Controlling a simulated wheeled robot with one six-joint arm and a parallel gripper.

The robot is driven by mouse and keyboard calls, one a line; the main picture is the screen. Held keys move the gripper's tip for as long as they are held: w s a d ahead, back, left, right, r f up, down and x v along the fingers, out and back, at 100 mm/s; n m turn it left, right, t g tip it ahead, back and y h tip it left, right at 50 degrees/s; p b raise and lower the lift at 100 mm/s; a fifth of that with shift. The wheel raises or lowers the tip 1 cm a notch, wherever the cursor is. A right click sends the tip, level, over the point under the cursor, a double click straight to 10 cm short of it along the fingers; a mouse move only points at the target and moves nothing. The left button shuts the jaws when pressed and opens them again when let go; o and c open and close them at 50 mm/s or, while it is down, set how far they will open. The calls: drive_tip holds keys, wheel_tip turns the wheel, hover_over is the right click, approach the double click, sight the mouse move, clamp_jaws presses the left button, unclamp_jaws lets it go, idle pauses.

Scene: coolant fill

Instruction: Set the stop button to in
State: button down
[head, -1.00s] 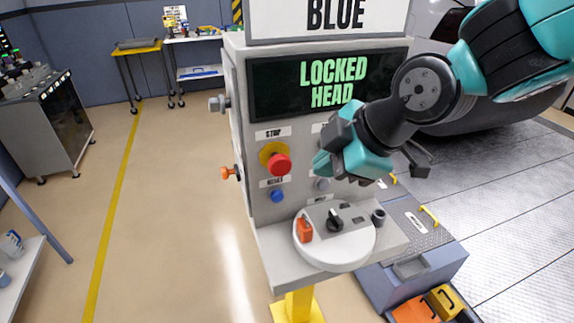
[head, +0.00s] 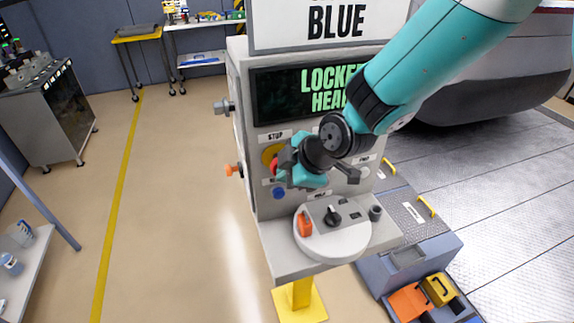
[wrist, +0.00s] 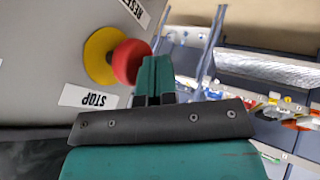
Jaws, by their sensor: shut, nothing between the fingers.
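The stop button has a red cap (wrist: 130,62) on a yellow collar (wrist: 98,56); the cap stands out from the collar. In the head view the collar (head: 269,152) shows at the left of the panel under the STOP label, with the cap (head: 274,163) mostly hidden behind my gripper. My gripper (head: 281,172) is shut and empty, just in front of the cap. In the wrist view its closed fingertips (wrist: 155,65) lie right beside the cap's face; I cannot tell whether they touch. The STOP label (wrist: 88,97) appears upside down there.
A blue button (head: 279,193) sits below the stop button. A shelf (head: 335,238) with an orange switch (head: 304,224) and a black knob (head: 332,215) juts out below. The screen (head: 305,92) reads LOCKED HEAD, partly covered by my arm. Open floor lies left of the pedestal.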

drive_tip(key=shift+w, duration=0.1)
drive_tip(key=shift+w+a+b, duration=0.25)
drive_tip(key=shift+w+b, duration=0.45)
drive_tip(key=shift+w, duration=0.25)
drive_tip(key=s+d+r+b, duration=0.4)
drive_tip(key=s+d+r, duration=0.2)
drive_tip(key=s+r, duration=0.2)
drive_tip(key=s+d+m+g, duration=0.1)
drive_tip(key=s+d+m, duration=0.1)
drive_tip(key=s+m, duration=0.2)
drive_tip(key=s+d+m+g+h+b, duration=0.1)
drive_tip(key=s+d+m+g, duration=0.1)
drive_tip(key=s, duration=0.5)
drive_tip(key=s+d+f+m+g+b, duration=0.1)
drive_tip(key=s+d+m, duration=0.2)
drive_tip(key=s+m, duration=0.3)
drive_tip(key=shift+s+d+g+h, duration=0.3)
drive_tip(key=shift+d+g+h, duration=0.1)
drive_tip(key=shift+f, duration=0.1)
idle(3.9)
